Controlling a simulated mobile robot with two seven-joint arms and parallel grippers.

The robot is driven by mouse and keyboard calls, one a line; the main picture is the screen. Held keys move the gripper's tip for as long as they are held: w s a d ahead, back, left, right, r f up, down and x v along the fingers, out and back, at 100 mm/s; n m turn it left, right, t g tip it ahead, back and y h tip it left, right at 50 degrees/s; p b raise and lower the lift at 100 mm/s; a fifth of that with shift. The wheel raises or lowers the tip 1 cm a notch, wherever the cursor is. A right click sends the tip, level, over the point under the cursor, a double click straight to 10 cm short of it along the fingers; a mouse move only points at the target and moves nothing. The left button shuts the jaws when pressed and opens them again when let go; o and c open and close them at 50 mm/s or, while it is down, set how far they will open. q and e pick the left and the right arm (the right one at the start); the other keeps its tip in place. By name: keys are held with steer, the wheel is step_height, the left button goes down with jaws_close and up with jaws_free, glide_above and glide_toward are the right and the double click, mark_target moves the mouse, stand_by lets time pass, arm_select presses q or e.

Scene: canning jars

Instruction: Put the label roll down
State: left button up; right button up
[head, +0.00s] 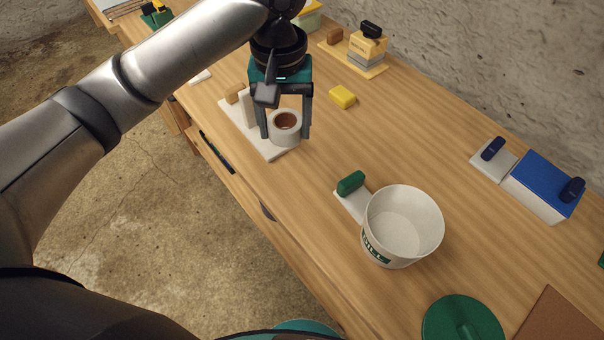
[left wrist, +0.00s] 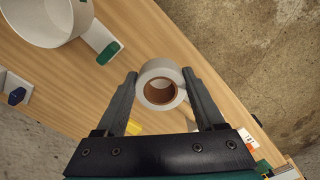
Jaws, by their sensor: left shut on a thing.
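The label roll (head: 285,141) is a white ring with a brown core. My left gripper (head: 286,133) points down with one finger on each side of the roll and is shut on it. In the left wrist view the roll (left wrist: 160,69) sits between the two fingertips (left wrist: 160,77). The roll is over the right part of a white board (head: 272,154) on the wooden bench. I cannot tell whether its underside touches the board. My right gripper is not in view.
A tan-handled white block (head: 246,106) stands on the board left of the roll. A yellow block (head: 342,97) lies to the right. A blue box (head: 545,185) stands far right. The bench's middle (head: 420,140) is clear.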

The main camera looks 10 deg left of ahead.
arm_select(q)
steer(key=b, duration=0.3)
glide_above(289, 195)
step_height(289, 195, down, 14)
steer(key=shift+f, duration=0.1)
steer(key=shift+f+b, duration=0.8)
steer(key=shift+f, duration=1.95)
steer(key=shift+r, duration=0.1)
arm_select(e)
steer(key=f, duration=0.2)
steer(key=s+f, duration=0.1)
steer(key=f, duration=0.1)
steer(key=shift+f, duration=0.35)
arm_select(q)
steer(key=o, duration=1.4)
steer(key=shift+c, duration=0.2)
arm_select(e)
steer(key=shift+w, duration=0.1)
arm_select(q)
step_height(289, 195, up, 12)
steer(key=p, duration=0.3)
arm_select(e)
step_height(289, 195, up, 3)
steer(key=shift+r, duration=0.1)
arm_select(q)
steer(key=shift+d, duration=0.1)
